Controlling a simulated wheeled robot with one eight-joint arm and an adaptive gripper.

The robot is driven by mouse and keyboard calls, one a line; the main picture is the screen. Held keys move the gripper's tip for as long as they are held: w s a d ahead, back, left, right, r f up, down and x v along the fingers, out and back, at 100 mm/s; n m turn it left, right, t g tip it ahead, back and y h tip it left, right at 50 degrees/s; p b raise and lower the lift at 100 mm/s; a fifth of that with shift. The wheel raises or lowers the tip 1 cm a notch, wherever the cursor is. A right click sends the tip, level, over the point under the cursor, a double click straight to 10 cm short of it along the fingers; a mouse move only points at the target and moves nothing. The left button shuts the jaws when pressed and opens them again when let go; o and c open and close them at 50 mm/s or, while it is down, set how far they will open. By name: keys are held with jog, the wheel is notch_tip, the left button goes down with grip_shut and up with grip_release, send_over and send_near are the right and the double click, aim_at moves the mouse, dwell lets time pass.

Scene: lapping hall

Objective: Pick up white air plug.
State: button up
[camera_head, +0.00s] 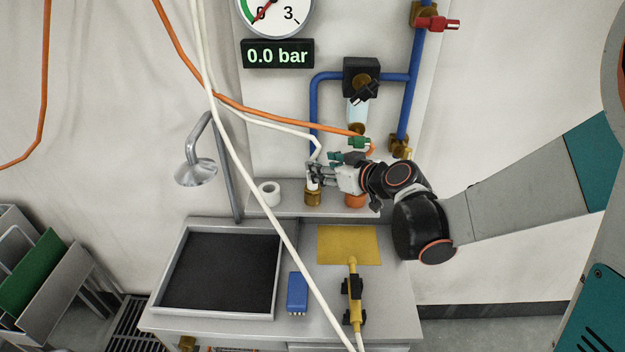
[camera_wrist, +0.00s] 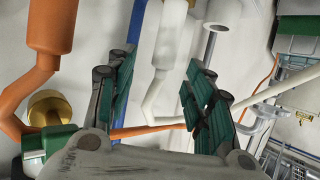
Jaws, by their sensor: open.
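The white air plug (camera_head: 312,184) stands upright in a brass holder (camera_head: 313,198) on the ledge at the back of the bench; my fingers partly hide it. In the wrist view the white plug (camera_wrist: 171,38) shows large between and beyond the fingertips, and its white hose (camera_wrist: 157,98) bends away to the right. My gripper (camera_head: 320,173) reaches in from the right at the plug's upper part. In the wrist view my gripper (camera_wrist: 158,62) is open, with one green-padded finger on each side of the plug. I cannot tell whether either finger touches it.
An orange plug (camera_wrist: 52,22) with an orange hose is close left in the wrist view, near a green fitting (camera_wrist: 48,142). Blue pipes (camera_head: 313,105) rise behind. A white roll (camera_head: 269,193) sits left on the ledge. The long white hose (camera_head: 262,205) crosses before the bench.

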aim_at(312, 189)
jog(key=shift+b+x, duration=0.65)
jog(key=shift+x, duration=2)
jog(key=shift+s+a+f, duration=0.1)
jog(key=shift+s, duration=0.1)
grip_shut()
